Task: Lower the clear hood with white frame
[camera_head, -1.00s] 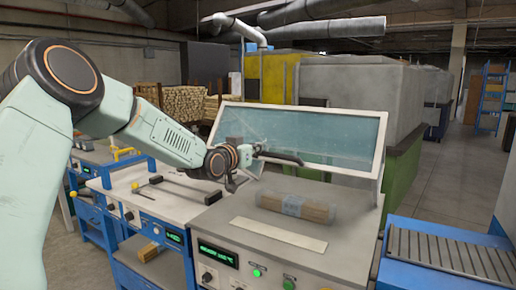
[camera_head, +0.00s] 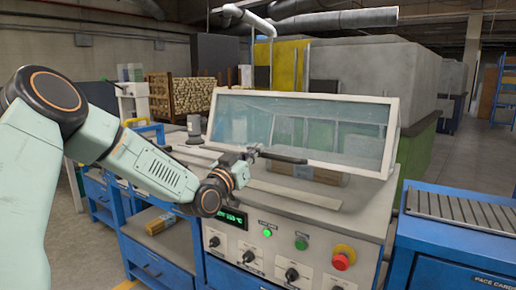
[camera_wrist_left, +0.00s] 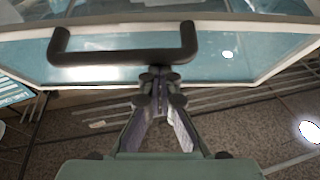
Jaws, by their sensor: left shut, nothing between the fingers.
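The clear hood (camera_head: 290,118) with its white frame is tilted over the grey bench machine, its front edge above the top with a gap below. A dark bar handle (camera_head: 283,158) runs along that front edge; it also shows in the left wrist view (camera_wrist_left: 122,57). My left gripper (camera_head: 250,154) is at the handle's left part. In the left wrist view, its shut fingertips (camera_wrist_left: 160,77) are empty and close against the handle's near side; I cannot tell if they touch. The right gripper is not in view.
A wrapped wood bundle (camera_head: 318,174) lies under the hood, partly hidden. A pale strip (camera_head: 293,193) lies on the bench top. The front panel has lit green buttons and a red knob (camera_head: 343,258). A blue-framed roller conveyor (camera_head: 455,217) stands at the right.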

